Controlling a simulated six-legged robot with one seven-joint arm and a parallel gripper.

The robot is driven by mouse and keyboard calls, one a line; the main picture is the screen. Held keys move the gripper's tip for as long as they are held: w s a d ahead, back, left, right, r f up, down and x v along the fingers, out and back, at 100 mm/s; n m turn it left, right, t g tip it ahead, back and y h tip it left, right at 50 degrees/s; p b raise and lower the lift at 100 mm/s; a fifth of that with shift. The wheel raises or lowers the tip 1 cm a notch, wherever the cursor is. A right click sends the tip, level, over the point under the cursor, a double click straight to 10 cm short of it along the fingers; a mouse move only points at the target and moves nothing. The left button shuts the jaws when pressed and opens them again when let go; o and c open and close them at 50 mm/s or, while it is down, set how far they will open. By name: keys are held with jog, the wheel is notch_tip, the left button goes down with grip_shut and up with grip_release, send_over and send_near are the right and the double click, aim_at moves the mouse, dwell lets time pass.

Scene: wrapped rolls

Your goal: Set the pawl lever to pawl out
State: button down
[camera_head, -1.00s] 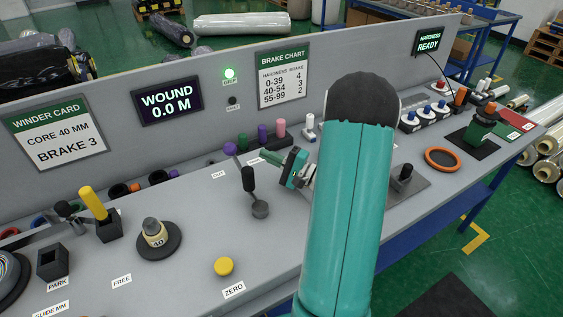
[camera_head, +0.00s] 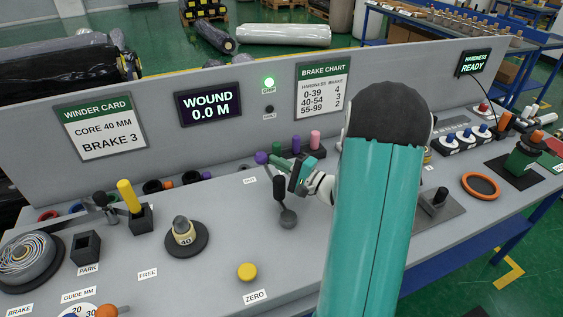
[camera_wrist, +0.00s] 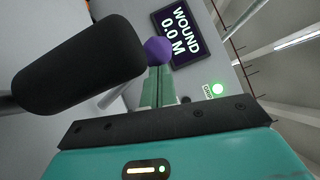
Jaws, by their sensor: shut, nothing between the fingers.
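The lever with a black handle (camera_head: 280,189) and round grey foot (camera_head: 288,219), apparently the pawl lever, stands on the bench in the head view, nearly upright with its top tilted slightly left. The OUT label (camera_head: 249,181) is to its left; any opposite label is hidden by my gripper. My gripper (camera_head: 277,162) is shut and empty, just behind and above the handle. In the wrist view the black handle (camera_wrist: 80,65) is large at left, beside my shut greenish fingers (camera_wrist: 157,87). I cannot tell whether they touch it.
A green lamp (camera_head: 268,82) is lit above. A yellow button (camera_head: 247,272) and a core marked 40 (camera_head: 183,232) are front left. Bench between them is clear.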

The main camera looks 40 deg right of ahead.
jog(key=shift+a, duration=0.2)
